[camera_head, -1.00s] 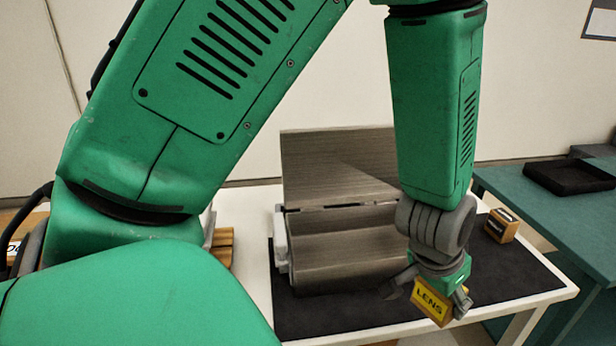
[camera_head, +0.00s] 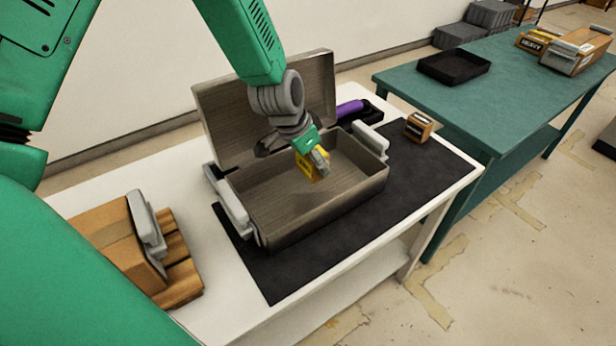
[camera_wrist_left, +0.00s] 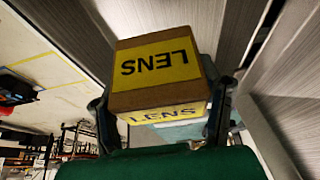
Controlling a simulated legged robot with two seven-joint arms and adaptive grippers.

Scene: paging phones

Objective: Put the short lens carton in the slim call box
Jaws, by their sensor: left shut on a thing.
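The lens carton (camera_head: 314,172), a small brown box with yellow LENS labels, is in my left gripper (camera_head: 311,158). In the left wrist view the carton (camera_wrist_left: 155,75) sits between the two dark fingers, its label upside down. The open grey-brown box (camera_head: 322,214), which I take to be the slim call box, stands on the dark mat with its lid (camera_head: 215,112) raised at the back. The gripper and carton are over its opening; whether the carton is below the rim I cannot tell. My right gripper is not in view.
Another small carton (camera_head: 419,127) stands on the mat (camera_head: 400,200) right of the box. A purple thing (camera_head: 350,108) lies behind it. A cardboard box (camera_head: 112,246) is at the left. A black tray (camera_head: 454,66) is on the teal table (camera_head: 500,105).

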